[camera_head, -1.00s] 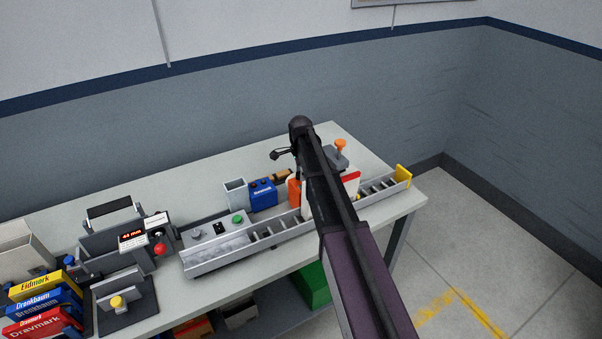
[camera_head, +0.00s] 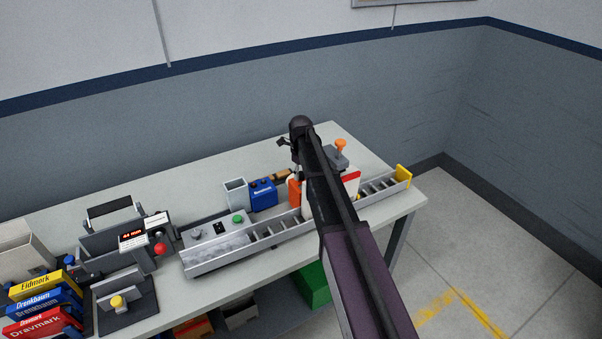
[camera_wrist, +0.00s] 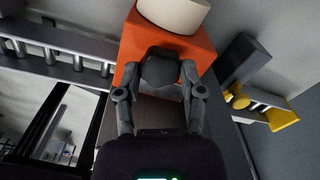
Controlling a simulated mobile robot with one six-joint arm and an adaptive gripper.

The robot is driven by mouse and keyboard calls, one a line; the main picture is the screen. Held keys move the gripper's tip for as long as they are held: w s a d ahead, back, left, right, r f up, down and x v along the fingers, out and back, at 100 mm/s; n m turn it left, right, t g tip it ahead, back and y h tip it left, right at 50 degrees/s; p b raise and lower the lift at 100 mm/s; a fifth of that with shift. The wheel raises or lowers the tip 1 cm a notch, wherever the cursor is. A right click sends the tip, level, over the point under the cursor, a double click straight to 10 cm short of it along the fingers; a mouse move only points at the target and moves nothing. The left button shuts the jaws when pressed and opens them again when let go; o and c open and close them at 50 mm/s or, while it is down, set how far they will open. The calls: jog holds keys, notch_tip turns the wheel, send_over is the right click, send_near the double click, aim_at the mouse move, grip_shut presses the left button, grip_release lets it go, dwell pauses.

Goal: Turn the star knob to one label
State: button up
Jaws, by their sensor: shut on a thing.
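In the wrist view my gripper (camera_wrist: 158,82) has its two fingers closed in on a dark grey block-like piece (camera_wrist: 160,66), which I take to be the star knob. Its star shape and any labels around it cannot be made out. Right behind it is an orange block (camera_wrist: 203,50) with a white round part (camera_wrist: 174,12) on top. In the head view my arm covers the knob and my fingers. The orange block (camera_head: 294,190) shows just left of my arm.
A roller conveyor (camera_head: 262,237) with a yellow end stop (camera_head: 403,174) runs along the bench front. A blue box (camera_head: 263,194) and grey bin (camera_head: 236,192) stand left of my arm. An orange-topped knob (camera_head: 341,145) stands close on its right. Clear bench (camera_head: 170,192) lies behind.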

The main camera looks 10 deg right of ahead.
jog(key=m, duration=0.4)
jog(key=shift+m, duration=0.3)
dwell(0.4)
jog(key=o, duration=1.2)
jog(key=shift+c, duration=0.2)
jog(key=shift+n, duration=0.4)
